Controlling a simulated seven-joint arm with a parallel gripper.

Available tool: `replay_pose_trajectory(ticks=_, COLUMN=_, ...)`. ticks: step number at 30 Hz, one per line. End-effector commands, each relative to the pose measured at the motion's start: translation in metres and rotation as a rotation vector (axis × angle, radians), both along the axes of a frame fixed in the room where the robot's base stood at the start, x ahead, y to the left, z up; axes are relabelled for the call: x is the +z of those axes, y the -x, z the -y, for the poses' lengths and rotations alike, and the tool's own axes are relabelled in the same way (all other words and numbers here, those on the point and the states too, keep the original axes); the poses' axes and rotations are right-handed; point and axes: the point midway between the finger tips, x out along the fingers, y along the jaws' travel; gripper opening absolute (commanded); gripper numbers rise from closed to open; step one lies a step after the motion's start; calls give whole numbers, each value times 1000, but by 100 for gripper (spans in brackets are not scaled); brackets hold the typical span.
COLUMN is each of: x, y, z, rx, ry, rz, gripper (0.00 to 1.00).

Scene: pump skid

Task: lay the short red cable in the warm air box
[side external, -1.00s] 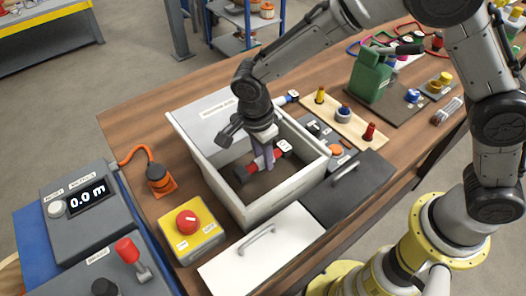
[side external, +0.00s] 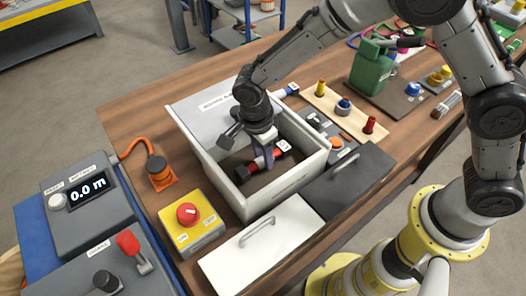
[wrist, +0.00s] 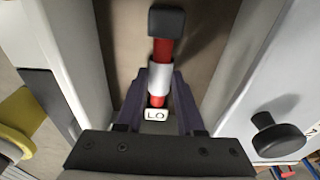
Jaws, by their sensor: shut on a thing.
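The short red cable (side external: 267,159) has black ends and a white tag reading LO. It is inside the open white box (side external: 272,205), close to the floor; I cannot tell if it touches. My gripper (side external: 264,162) reaches down into the box and is shut on the cable. In the wrist view, the cable (wrist: 165,52) runs away from me between the two dark fingers of my gripper (wrist: 160,78), gripped at its pale middle sleeve. The label on the box is too small to read.
A white lid (side external: 265,250) with a handle lies in front of the box, and a dark lid (side external: 348,180) lies to its right. A yellow box with a red knob (side external: 190,225) stands at the left front. A wooden rack of colored pegs (side external: 345,115) is behind right.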

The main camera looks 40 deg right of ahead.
Motion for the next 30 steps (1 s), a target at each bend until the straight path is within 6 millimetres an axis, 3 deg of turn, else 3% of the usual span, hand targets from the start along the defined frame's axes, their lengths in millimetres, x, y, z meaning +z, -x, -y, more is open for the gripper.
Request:
replay_pose_trajectory(ticks=14, x=-4, y=0, z=0, rx=0, ry=-1, rz=1, gripper=0)
replay_pose_trajectory(ticks=15, x=-4, y=0, z=0, rx=0, ry=-1, rz=1, gripper=40)
replay_pose_trajectory(ticks=20, x=-4, y=0, z=0, rx=0, ry=-1, rz=1, gripper=69)
replay_pose_trajectory(ticks=30, x=-3, y=0, z=0, rx=0, ry=0, rz=1, gripper=72)
